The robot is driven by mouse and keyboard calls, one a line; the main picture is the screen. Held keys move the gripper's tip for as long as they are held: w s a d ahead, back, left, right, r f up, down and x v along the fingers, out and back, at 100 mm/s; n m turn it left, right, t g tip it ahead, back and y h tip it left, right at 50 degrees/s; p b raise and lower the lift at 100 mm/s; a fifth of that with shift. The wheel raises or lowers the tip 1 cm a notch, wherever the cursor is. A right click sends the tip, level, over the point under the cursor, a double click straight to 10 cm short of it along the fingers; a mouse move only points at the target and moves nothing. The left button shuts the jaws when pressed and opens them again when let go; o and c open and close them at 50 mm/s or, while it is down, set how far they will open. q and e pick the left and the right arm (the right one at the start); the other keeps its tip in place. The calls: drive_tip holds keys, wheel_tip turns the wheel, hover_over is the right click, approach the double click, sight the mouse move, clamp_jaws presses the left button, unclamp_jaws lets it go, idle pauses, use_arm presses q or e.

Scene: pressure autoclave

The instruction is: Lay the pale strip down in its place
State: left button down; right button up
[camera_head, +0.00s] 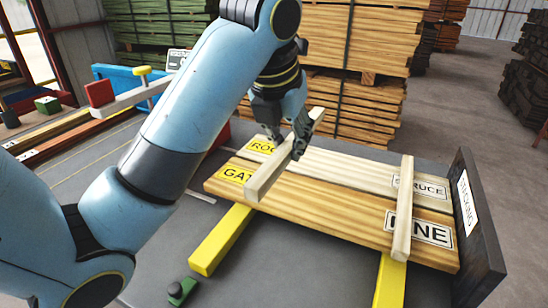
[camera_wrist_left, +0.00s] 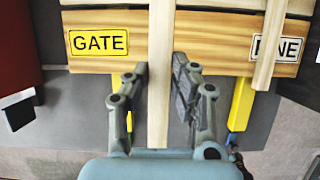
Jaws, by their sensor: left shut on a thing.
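My left gripper (camera_head: 286,146) is shut on a pale strip (camera_head: 270,173), which lies crosswise over the boards at their left end. The strip (camera_wrist_left: 160,75) also shows between the fingers of the left gripper (camera_wrist_left: 158,85) in the wrist view, just right of the GATE label. I cannot tell whether it touches the boards. A second pale strip (camera_head: 403,210) lies across the boards near the PINE label. The front board (camera_head: 320,207) and the paler back board (camera_head: 345,171) lie side by side. My right gripper is out of view.
Yellow bearers (camera_head: 222,240) lie under the boards. A dark upright plate (camera_head: 477,225) with a white sign stands at their right end. A green-and-black object (camera_head: 182,291) sits at the front. Stacked timber (camera_head: 350,40) stands behind.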

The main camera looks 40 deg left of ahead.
use_arm(q)
drive_tip(key=w+a+f+b, duration=0.1)
drive_tip(key=a+b, duration=0.1)
drive_tip(key=b, duration=0.1)
drive_tip(key=a+f+b, duration=0.2)
drive_tip(key=w+a+f+b, duration=0.1)
drive_tip(key=a+f+b, duration=0.1)
drive_tip(key=b, duration=0.1)
drive_tip(key=shift+w+b, duration=0.35)
drive_tip(key=a, duration=0.1)
drive_tip(key=w+a+f, duration=0.1)
drive_tip(key=a, duration=0.1)
drive_tip(key=w+a, duration=0.1)
drive_tip(key=shift+a+f, duration=0.2)
drive_tip(key=shift+f, duration=0.15)
drive_tip(key=shift+f+b, duration=0.7)
drive_tip(key=shift+f, duration=1.35)
drive_tip(key=shift+f, duration=0.1)
drive_tip(key=shift+f, duration=0.15)
drive_tip(key=c, duration=1.1)
unclamp_jaws()
drive_tip(key=p+v, duration=0.3)
drive_tip(key=v, duration=0.9)
drive_tip(key=shift+r, duration=0.3)
